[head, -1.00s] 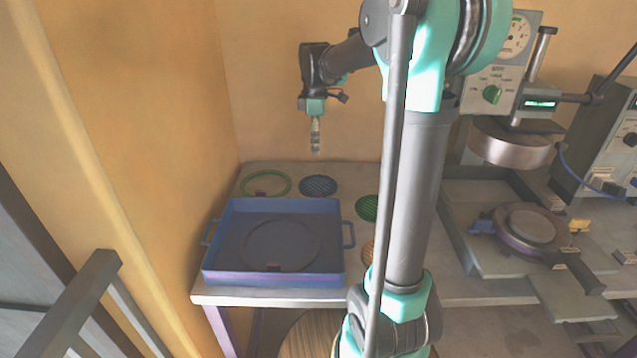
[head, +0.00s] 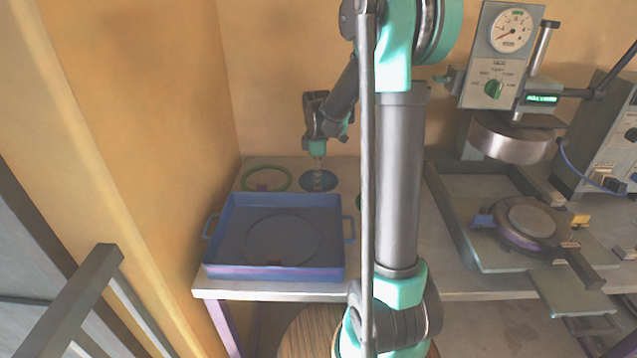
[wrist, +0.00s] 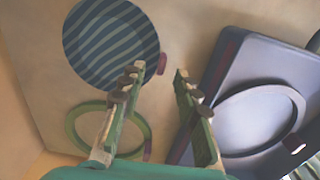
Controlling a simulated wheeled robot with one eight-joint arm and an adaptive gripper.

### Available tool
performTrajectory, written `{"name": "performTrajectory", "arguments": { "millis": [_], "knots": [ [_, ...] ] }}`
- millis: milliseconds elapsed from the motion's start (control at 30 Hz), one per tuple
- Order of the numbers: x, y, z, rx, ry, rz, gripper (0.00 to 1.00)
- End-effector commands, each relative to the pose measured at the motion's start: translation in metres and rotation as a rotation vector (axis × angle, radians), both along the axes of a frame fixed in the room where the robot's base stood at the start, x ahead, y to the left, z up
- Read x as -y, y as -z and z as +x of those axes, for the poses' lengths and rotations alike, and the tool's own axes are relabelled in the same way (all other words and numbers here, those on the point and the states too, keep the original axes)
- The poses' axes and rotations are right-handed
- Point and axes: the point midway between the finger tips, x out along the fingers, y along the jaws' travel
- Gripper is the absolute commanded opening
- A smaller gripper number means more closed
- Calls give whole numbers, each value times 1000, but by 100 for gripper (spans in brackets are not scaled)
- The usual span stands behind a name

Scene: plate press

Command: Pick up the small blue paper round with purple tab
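The small blue paper round (head: 309,184) with darker wavy stripes lies flat on the table behind the blue tray. In the wrist view the blue round (wrist: 100,45) fills the upper left, and its purple-red tab (wrist: 162,63) sticks out at its right edge. My gripper (head: 318,186) is over the round in the head view and hides part of it. In the wrist view my gripper (wrist: 158,74) is open and empty, with its two fingertips on either side of the tab. I cannot tell the exact height of the fingertips above the table.
A green ring (head: 285,171) with a purple tab lies left of the round. A blue tray (head: 215,255) holding a dark ring stands in front. To the right are a press (head: 510,145) and a round plate (head: 533,222). My arm hides the table's middle.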

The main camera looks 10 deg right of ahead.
Motion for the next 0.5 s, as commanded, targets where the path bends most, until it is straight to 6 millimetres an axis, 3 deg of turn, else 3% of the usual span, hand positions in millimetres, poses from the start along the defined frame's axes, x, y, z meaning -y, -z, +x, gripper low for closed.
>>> {"name": "performTrajectory", "arguments": {
  "millis": [200,500],
  "knots": [
    [1,27,-2,0,0,0,32],
    [1,32,-3,0,0,0,32]
  ]
}}
